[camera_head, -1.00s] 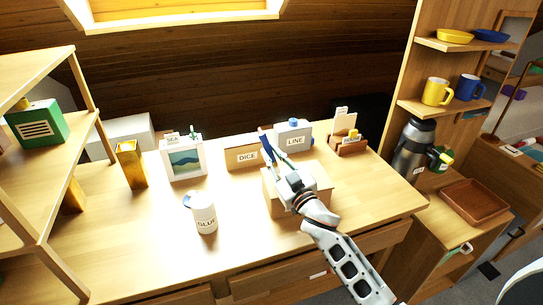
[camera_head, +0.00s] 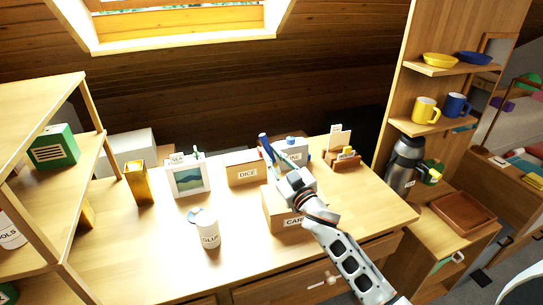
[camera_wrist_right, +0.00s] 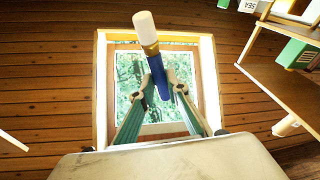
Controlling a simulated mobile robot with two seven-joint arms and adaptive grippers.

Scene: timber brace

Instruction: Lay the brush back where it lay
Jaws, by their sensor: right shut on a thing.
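The brush (camera_head: 264,141) has a blue handle; in the right wrist view it shows a white end, a gold band and the blue handle (camera_wrist_right: 157,72). My right gripper (camera_head: 272,156) is shut on the blue handle and holds the brush tilted, above the desk (camera_head: 150,235). In the wrist view the fingertips (camera_wrist_right: 158,96) close on the handle from both sides. In the head view the gripper is over the card-labelled box (camera_head: 280,208), in front of the LINE box. My left gripper is not in view.
A glue jar (camera_head: 208,230) stands left of the gripper. Behind are a picture frame (camera_head: 188,179), a DICE box (camera_head: 246,168), the LINE box (camera_head: 293,150) and a card holder (camera_head: 342,155). A flask (camera_head: 403,165) stands right. The desk's left front is clear.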

